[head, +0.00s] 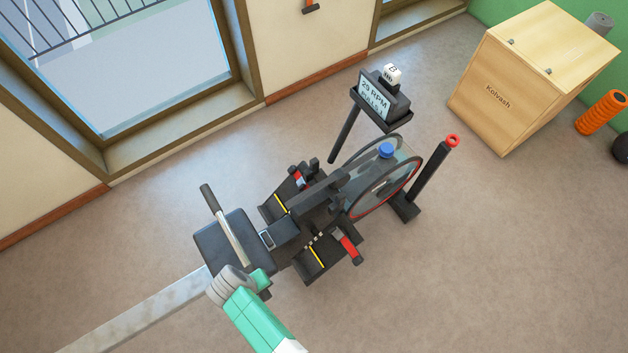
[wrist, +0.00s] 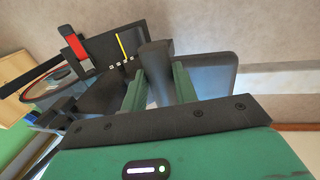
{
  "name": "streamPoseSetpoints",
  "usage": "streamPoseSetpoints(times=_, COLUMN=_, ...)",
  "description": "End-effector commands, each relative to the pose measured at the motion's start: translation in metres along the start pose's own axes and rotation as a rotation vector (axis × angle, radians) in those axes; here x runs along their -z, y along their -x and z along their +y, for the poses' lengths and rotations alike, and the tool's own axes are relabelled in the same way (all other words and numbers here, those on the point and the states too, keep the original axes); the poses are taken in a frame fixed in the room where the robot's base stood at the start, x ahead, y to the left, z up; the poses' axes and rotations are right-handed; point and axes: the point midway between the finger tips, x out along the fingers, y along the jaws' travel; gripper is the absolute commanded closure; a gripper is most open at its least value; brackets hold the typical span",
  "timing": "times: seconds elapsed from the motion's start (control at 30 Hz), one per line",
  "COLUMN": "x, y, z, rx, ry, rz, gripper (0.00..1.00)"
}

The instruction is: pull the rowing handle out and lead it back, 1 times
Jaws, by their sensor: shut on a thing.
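The rowing machine's handle (head: 231,236) is a bar with a silver middle and dark grips. In the head view it lies across the view of the dark seat (head: 213,246), clear of the footrests. My gripper (head: 263,284) is at the handle's near end. The wrist view shows the dark grip (wrist: 156,65) between the two green fingers of my gripper (wrist: 159,85), which are shut on it. The handle's near end is mostly hidden by my gripper in the head view. I cannot make out the handle's cord clearly.
The footrests (head: 316,262) and the flywheel (head: 368,186) lie up and right of the handle. A display (head: 374,95) reads 29 RPM. The pale rail (head: 150,312) runs to the lower left.

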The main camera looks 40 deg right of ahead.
Motion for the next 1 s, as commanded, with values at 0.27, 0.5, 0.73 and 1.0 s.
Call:
streamPoseSetpoints(times=0.27, x=0.000, y=0.005, z=-0.030, rx=0.002, ry=0.003, rz=0.002, gripper=1.00)
streamPoseSetpoints(times=0.5, x=0.000, y=0.006, z=-0.031, rx=0.002, ry=0.002, rz=0.001, gripper=1.00)
streamPoseSetpoints(times=0.73, x=-0.001, y=0.003, z=-0.007, rx=0.001, ry=-0.002, rz=-0.001, gripper=1.00)
streamPoseSetpoints(times=1.0, x=0.000, y=-0.006, z=0.030, rx=0.001, ry=-0.002, rz=-0.001, gripper=1.00)
